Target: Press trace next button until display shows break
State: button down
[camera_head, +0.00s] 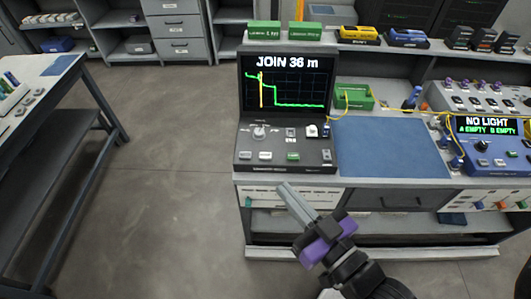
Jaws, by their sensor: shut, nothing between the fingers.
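The trace unit (287,110) stands upright at the left end of the workbench. Its display (287,85) reads "JOIN 36 m" above a green trace with an orange vertical marker near the left. Its sloped panel holds a grey knob (259,131), a row of small buttons (265,156) with white, green and grey caps, and a white switch (312,131). Button labels are too small to read, so I cannot tell which is trace next. My gripper (284,187) is shut and empty, in front of and below the panel's front edge, apart from the buttons.
A blue mat (378,146) lies right of the unit. A second device (487,140) showing "NO LIGHT, A EMPTY B EMPTY" stands at the right, with yellow fibre near it. A green box (354,97) sits behind the mat. The floor to the left is clear.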

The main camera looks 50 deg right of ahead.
jog(key=w+d+g+h, duration=0.1)
jog(key=w+d+h, duration=0.1)
jog(key=w+d, duration=0.9)
jog(key=n+g+y, duration=0.5)
jog(key=n+g, duration=0.2)
jog(key=n, duration=0.4)
send_over(267, 157)
notch_tip(267, 157, down, 7)
jog(key=shift+d+r+p, duration=0.1)
jog(key=shift+r+p, duration=0.1)
jog(key=shift+p, duration=0.2)
jog(key=shift+m, duration=0.3)
notch_tip(267, 157, down, 7)
jog(key=b, duration=0.6)
jog(key=shift+b, duration=0.4)
jog(key=shift+f+b, duration=0.45)
jog(key=shift+f, duration=0.45)
jog(key=shift+f, duration=0.1)
